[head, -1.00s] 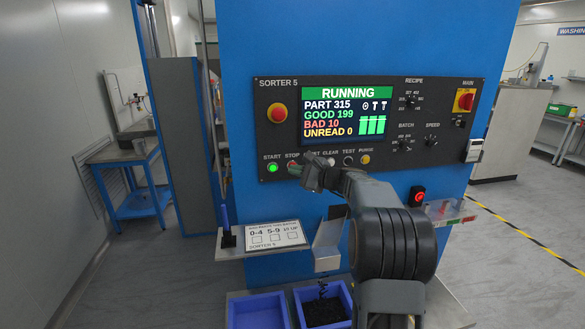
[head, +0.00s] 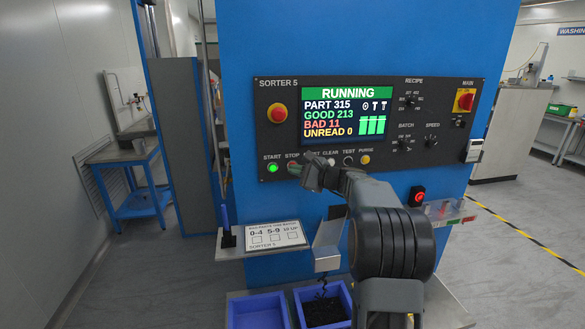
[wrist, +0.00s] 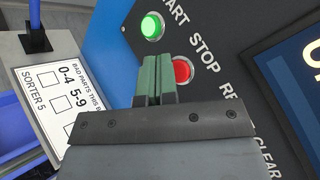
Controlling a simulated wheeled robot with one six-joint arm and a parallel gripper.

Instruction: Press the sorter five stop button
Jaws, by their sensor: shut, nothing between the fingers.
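The red stop button (wrist: 183,70) sits under the STOP label on the dark panel (head: 385,95) headed SORTER 5. In the head view my gripper (head: 296,167) covers most of it. My gripper also shows in the wrist view (wrist: 156,58), with its green fingers shut together and empty. The fingertips appear just beside the stop button; whether they touch it I cannot tell. The green start button (head: 273,168) is lit, left of stop.
A red emergency button (head: 278,113) is above the row. The test button (head: 348,161) and yellow purge button (head: 365,160) are to the right. Below are a shelf with a tally card (head: 275,235), a metal chute (head: 328,245) and blue bins (head: 258,294).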

